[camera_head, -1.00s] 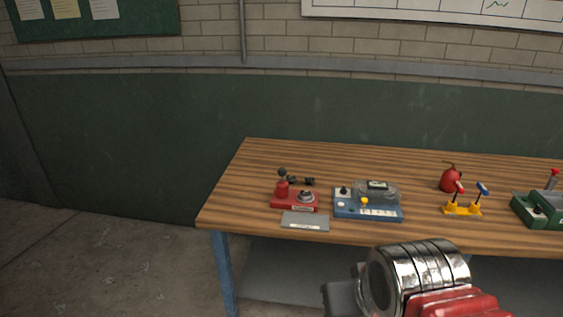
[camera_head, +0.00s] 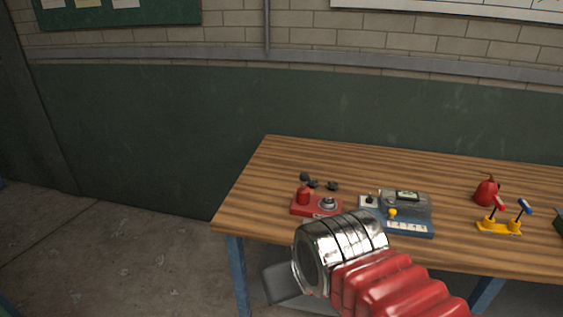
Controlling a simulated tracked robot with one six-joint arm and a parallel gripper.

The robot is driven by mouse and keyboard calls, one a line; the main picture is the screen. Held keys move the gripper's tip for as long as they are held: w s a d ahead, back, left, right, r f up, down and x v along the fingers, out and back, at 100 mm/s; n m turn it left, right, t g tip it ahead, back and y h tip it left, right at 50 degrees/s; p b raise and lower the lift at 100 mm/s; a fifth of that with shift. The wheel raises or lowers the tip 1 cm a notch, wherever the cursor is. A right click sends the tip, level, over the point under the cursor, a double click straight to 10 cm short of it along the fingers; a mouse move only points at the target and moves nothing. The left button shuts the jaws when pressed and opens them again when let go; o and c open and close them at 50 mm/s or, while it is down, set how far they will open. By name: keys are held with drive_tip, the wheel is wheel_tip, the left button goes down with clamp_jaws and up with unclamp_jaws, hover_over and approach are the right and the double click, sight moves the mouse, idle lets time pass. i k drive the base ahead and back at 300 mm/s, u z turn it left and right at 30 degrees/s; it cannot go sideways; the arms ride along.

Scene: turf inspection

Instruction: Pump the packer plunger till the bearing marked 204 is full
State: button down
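A red device (camera_head: 301,208), which looks like the packer, stands near the left end of the wooden bench. It has a short red cylinder (camera_head: 303,196) with a dark knob (camera_head: 304,176) above it, and a metal ring like a bearing (camera_head: 327,203) on its right side. Small dark round pieces (camera_head: 332,186) lie behind it. No 204 marking is readable. My arm's chrome and red end covers the bench edge just in front.
The wooden bench (camera_head: 420,165) has clear room behind the devices. A blue box with a clear cover (camera_head: 405,226) stands right of the red device, then a red round can (camera_head: 486,192) and a yellow stand with levers (camera_head: 499,227). Floor is open at left.

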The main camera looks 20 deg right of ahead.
sight(304, 177)
drive_tip(key=u, duration=0.3)
drive_tip(key=i, duration=1.1)
drive_tip(key=z, duration=0.3)
